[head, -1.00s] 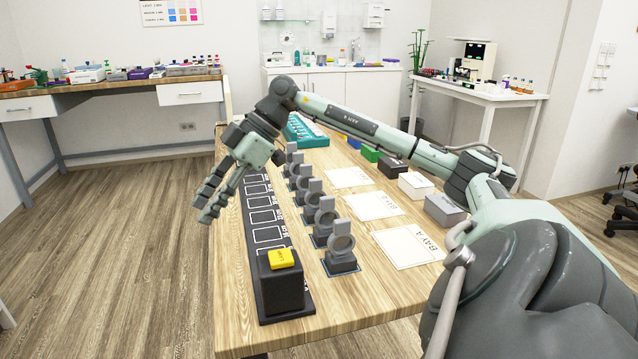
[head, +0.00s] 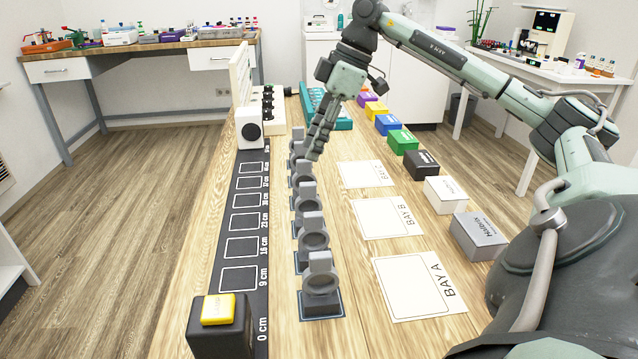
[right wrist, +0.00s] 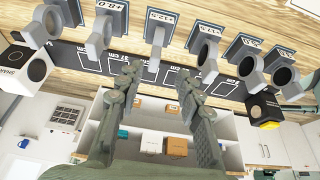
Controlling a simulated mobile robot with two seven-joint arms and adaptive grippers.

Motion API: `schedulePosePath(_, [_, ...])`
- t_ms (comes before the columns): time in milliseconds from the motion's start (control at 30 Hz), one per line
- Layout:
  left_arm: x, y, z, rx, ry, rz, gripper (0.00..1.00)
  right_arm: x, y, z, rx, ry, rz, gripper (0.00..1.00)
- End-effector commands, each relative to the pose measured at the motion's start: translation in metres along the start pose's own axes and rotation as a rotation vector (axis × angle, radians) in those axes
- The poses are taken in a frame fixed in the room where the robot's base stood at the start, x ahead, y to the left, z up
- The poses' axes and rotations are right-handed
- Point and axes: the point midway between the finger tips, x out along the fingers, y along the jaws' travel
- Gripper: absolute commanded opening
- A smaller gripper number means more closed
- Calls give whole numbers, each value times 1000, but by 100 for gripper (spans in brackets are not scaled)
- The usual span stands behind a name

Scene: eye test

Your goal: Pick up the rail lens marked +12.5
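The lens marked +12.5 (right wrist: 155,50) is a grey ring on a dark base in the right wrist view, with its label (right wrist: 163,18) readable. It stands upright in a row of similar lenses, between those marked +8.0 and +17.5. In the head view it seems to be the fourth from the near end (head: 301,176); labels there are unreadable. My right gripper (head: 312,157) hangs over the far part of the row. In the right wrist view its fingers (right wrist: 160,73) are spread with nothing between them; the +12.5 lens is just beyond the tips. My left gripper is not in view.
A black rail (head: 262,215) with printed distances runs left of the lenses. A box with a yellow button (head: 218,309) stands at its near end, a white box (head: 248,129) at its far end. Empty bay cards (head: 413,284) and several colored boxes (head: 478,237) lie right.

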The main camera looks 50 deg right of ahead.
Motion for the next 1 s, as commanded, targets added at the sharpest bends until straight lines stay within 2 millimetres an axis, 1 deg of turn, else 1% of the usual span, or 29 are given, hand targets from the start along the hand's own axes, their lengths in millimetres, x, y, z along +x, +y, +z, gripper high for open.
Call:
schedulePosePath(133, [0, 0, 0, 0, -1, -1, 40, 1, 0, 3, 9, -12, 3, 36])
schedulePosePath(267, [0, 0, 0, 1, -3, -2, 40, 14, 0, 4, 10, -13, 1, 36])
schedulePosePath(467, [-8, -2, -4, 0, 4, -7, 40, 32, 2, 4, 10, -13, 1, 36])
schedulePosePath(567, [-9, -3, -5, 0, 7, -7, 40, 44, 3, 5, 10, -12, 0, 36])
schedulePosePath(700, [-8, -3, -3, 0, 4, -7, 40, 66, 5, 6, 10, -12, 0, 36])
schedulePosePath(767, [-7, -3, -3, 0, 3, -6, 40, 73, 5, 6, 10, -12, 1, 36])
schedulePosePath(833, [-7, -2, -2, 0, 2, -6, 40, 76, 5, 5, 10, -11, 3, 36])
schedulePosePath(1000, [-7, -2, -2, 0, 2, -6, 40, 76, 5, 5, 10, -11, 4, 36])
